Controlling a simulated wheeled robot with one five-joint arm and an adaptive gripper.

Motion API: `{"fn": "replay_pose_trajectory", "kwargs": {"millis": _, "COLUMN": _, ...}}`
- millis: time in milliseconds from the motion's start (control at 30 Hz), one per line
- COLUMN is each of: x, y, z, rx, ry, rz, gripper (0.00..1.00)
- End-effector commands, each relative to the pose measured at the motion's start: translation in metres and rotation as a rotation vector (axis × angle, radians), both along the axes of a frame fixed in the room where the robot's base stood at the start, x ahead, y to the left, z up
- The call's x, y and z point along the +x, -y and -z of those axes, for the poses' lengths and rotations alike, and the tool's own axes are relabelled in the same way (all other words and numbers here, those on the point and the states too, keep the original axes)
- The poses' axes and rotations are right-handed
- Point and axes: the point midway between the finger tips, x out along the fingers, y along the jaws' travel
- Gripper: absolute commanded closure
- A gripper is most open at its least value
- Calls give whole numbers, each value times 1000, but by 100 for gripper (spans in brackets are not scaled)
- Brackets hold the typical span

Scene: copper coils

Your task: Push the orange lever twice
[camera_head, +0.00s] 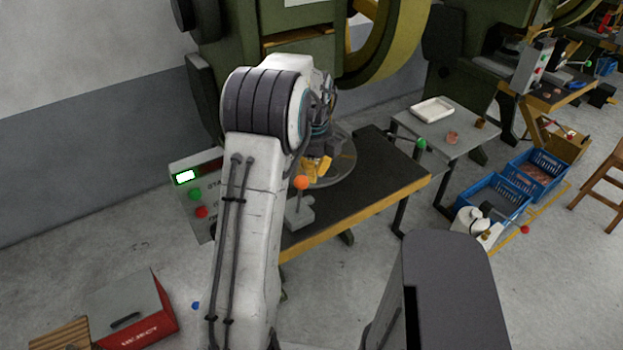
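The orange lever (300,184) has a round orange knob on a short grey stalk and base. It stands about upright near the front edge of the dark worktable (375,185), just right of my arm. My white arm rises from the bottom and bends over at a dark-banded elbow. My gripper (321,112) is partly hidden behind this elbow, above and beyond the lever. It appears apart from the knob. Its fingers cannot be made out clearly, nor whether it holds anything.
A control panel (207,215) with a lit display and green and red buttons is left of my arm. A green press stands behind the table. A side table (462,134) holds a white tray (432,109). Blue crates (492,197) and a red reject box (140,310) are on the floor.

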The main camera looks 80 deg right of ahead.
Motion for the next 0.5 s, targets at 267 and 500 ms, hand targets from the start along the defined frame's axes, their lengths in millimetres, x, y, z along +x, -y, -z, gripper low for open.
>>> {"fn": "replay_pose_trajectory", "kwargs": {"millis": 267, "x": 0, "y": 1, "z": 41, "rx": 6, "ry": 0, "rz": -1, "gripper": 100}}
{"fn": "replay_pose_trajectory", "kwargs": {"millis": 500, "x": 0, "y": 4, "z": 84, "rx": 6, "ry": 0, "rz": -1, "gripper": 100}}
